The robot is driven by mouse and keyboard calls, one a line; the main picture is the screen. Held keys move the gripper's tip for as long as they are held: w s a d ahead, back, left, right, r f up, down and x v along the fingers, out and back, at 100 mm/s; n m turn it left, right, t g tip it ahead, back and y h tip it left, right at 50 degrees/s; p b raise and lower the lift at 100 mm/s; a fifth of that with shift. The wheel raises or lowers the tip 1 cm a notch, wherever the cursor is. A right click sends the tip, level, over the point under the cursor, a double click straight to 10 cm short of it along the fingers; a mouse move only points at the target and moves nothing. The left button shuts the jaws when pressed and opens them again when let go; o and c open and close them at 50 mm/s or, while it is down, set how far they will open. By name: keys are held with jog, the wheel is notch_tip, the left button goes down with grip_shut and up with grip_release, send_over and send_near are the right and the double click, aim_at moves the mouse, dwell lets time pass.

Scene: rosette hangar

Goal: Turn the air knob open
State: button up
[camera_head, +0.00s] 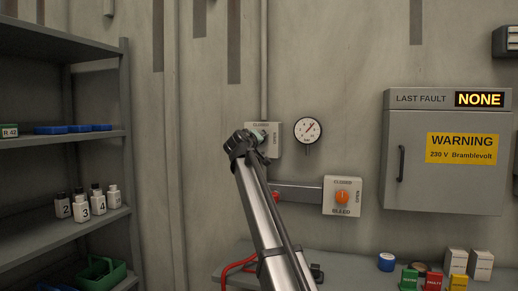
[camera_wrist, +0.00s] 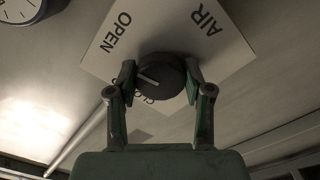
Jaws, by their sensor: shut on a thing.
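The air knob (camera_wrist: 170,65) is round and black with a white pointer line. It sits on a white plate (camera_wrist: 228,52) lettered AIR, OPEN and a partly hidden CLOSED. The line points left in the wrist view, between OPEN and CLOSED. My gripper (camera_wrist: 161,79) has one finger on each side of the knob and is shut on it. In the head view my gripper (camera_head: 262,137) is in front of the air plate (camera_head: 276,147) on the wall and hides the knob there.
A round gauge (camera_head: 308,131) hangs right of the air plate. Below is an orange bleed knob (camera_head: 342,198) on its own plate. A grey warning cabinet (camera_head: 445,185) is at right, shelves (camera_head: 60,140) at left. A bench (camera_head: 340,265) below holds blocks and a red hose (camera_head: 238,263).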

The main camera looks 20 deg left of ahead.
jog(key=shift+m+b, duration=0.8)
jog(key=shift+m, duration=0.2)
jog(key=shift+r, duration=0.1)
jog(key=o, duration=1.2)
jog(key=shift+w, duration=0.1)
jog(key=shift+c, duration=0.2)
jog(key=s+d, duration=0.1)
jog(key=s, duration=1.1)
